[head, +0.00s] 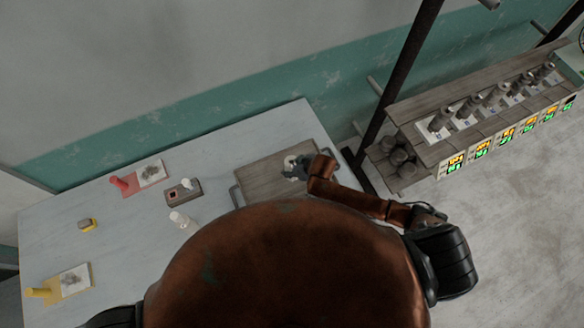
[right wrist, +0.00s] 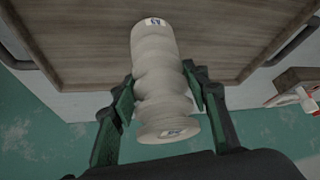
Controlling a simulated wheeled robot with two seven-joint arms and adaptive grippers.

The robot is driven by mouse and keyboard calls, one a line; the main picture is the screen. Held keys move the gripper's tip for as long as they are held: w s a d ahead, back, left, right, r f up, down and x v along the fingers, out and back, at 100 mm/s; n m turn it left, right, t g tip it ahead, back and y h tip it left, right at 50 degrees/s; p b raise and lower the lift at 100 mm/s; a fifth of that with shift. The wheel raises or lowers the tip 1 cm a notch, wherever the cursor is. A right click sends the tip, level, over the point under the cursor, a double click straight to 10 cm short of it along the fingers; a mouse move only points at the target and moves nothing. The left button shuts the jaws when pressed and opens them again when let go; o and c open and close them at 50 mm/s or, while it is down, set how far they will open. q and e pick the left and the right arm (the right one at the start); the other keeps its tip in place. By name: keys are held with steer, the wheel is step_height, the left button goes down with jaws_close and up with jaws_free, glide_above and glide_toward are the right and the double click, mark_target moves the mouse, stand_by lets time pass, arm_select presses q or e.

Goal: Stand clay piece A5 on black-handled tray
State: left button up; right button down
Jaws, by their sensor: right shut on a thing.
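The clay piece (right wrist: 158,70) is a pale, ribbed, column-like shape with a small label on its top end; the label's text is too small to read surely. My right gripper (right wrist: 162,95) is shut on its middle, one green-lined finger on each side. In the head view my right gripper (head: 300,169) is over the right part of the wooden tray (head: 262,183). The tray has dark handles at its ends, and its brown face (right wrist: 225,40) lies behind the piece in the wrist view. I cannot tell whether the piece touches the tray. My left gripper is out of view.
On the pale table (head: 225,150), left of the tray, are a small block with a white piece (head: 184,190), a white piece (head: 179,219), a red-handled item (head: 122,185), a yellow block (head: 87,225) and a yellow-handled item (head: 45,291). A shelf (head: 440,150) with several grey cylinders stands right.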

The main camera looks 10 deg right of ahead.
steer(key=shift+a+f, duration=0.1)
steer(key=shift+f, duration=0.1)
steer(key=c, duration=1.1)
jaws_free()
steer(key=shift+r, duration=0.15)
steer(key=v, duration=1.2)
